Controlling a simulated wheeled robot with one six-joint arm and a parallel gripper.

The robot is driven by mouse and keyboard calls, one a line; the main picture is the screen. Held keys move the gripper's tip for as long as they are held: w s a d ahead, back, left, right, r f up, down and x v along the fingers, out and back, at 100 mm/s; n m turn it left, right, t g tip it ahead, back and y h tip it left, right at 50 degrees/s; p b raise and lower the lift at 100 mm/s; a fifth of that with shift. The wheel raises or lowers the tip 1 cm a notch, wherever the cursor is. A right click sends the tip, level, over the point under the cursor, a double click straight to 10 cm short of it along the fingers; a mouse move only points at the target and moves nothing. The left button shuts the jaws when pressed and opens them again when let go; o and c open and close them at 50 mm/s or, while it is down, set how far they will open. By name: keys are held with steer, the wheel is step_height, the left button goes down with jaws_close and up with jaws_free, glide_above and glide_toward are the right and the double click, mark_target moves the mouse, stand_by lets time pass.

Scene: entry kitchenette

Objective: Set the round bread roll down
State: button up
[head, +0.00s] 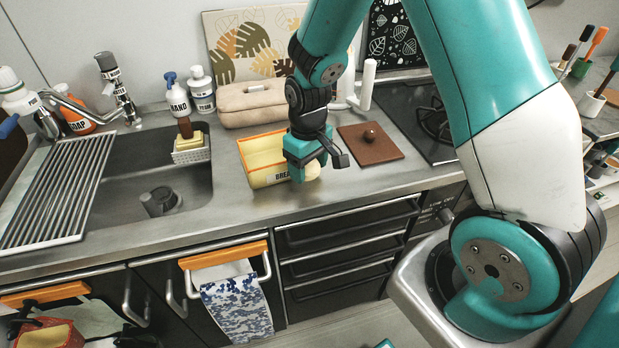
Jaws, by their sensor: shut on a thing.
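The round bread roll (313,171) is a small pale-yellow shape, largely hidden by my gripper (311,160). My gripper points down over the counter and is shut on the roll. It is at the right end of a yellow bread bin (262,151) with orange edges and a partly covered label starting "BREA". The gripper hides that end of the bin. I cannot tell whether the roll touches the bin or the counter.
A brown square board (378,150) with a round knob lies right of my gripper. A beige case (252,104) stands behind the bin. The sink (150,160) is at left, the black hob (410,115) at right. Bare counter (225,213) runs along the front.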

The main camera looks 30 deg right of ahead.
mark_target(309, 189)
steer(key=shift+f, duration=2.35)
steer(key=shift+f, duration=0.15)
steer(key=o, duration=0.9)
steer(key=shift+o, duration=0.2)
